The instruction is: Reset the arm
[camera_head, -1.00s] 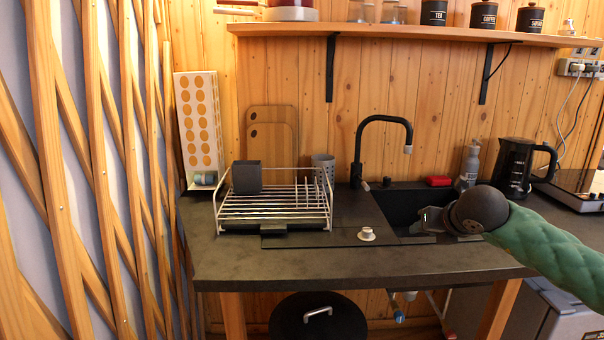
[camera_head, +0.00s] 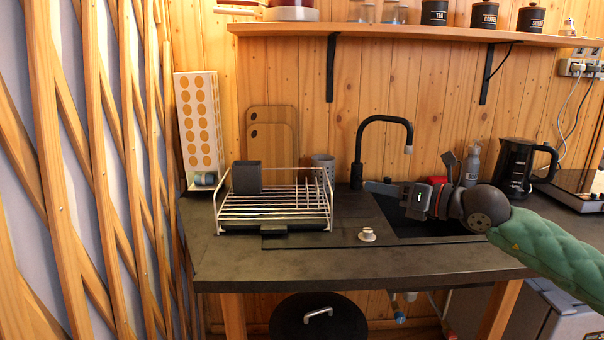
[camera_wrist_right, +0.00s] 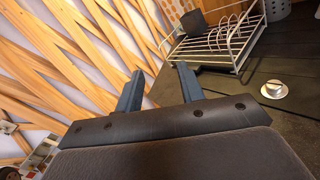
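My right arm comes in from the right in the head view, with its right gripper (camera_head: 375,188) over the sink and pointing left. In the right wrist view its two fingers (camera_wrist_right: 160,90) stand apart with nothing between them. My left gripper is in neither view.
A wire dish rack (camera_head: 275,208) with a dark grey holder stands on the counter (camera_head: 300,262). Behind are a black faucet (camera_head: 357,150), a bottle (camera_head: 471,165) and a black kettle (camera_head: 515,168). A wooden lattice wall (camera_head: 105,180) stands at left. The front counter is clear.

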